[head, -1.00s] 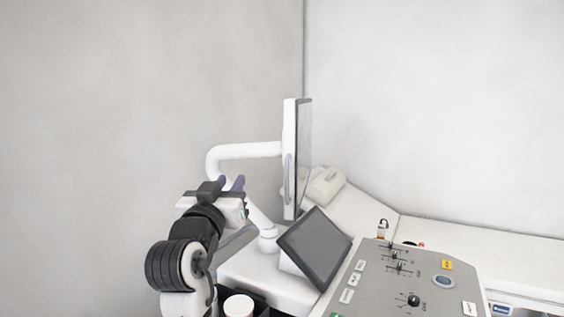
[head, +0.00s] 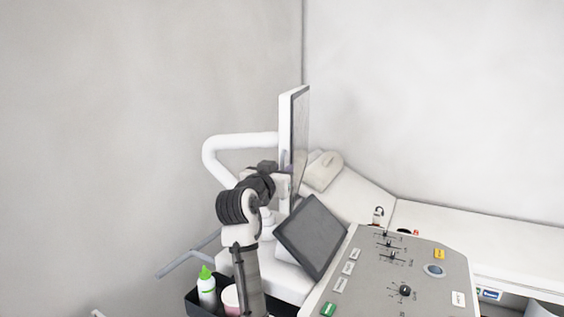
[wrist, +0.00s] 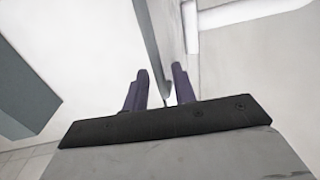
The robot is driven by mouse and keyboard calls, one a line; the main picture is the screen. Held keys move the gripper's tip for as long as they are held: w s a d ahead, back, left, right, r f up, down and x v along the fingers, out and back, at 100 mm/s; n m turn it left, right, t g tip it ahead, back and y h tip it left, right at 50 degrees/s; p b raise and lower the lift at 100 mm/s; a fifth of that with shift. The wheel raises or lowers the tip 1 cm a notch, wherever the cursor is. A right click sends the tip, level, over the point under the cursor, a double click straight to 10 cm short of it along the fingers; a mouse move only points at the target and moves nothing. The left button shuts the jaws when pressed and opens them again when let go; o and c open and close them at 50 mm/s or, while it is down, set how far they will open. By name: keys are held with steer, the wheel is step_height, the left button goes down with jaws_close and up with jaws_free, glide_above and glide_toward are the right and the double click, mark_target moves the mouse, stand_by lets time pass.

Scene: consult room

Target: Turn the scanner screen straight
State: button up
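The scanner screen (head: 298,130) stands upright on a curved white arm (head: 235,142). It is turned so that I see it nearly edge-on, with its white side edge toward me and its dark face to the right. My gripper (head: 286,184) is at the lower part of the screen's near edge, and its fingertips are hidden in the head view. In the wrist view, its two purple fingers (wrist: 160,88) are apart. A grey upright edge, seemingly the screen's (wrist: 152,45), runs down to the gap between them. I cannot tell whether either finger touches it.
A tilted dark touch panel (head: 311,236) is close to the right of my arm. The control console (head: 385,275) is at the lower right, with a couch (head: 450,228) behind. A dark tray (head: 193,300) with a green-capped bottle (head: 206,287) is at the lower left.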

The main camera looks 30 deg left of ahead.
steer(key=shift+w+a, duration=0.1)
steer(key=shift+w, duration=0.6)
jaws_close()
steer(key=shift+s, duration=0.1)
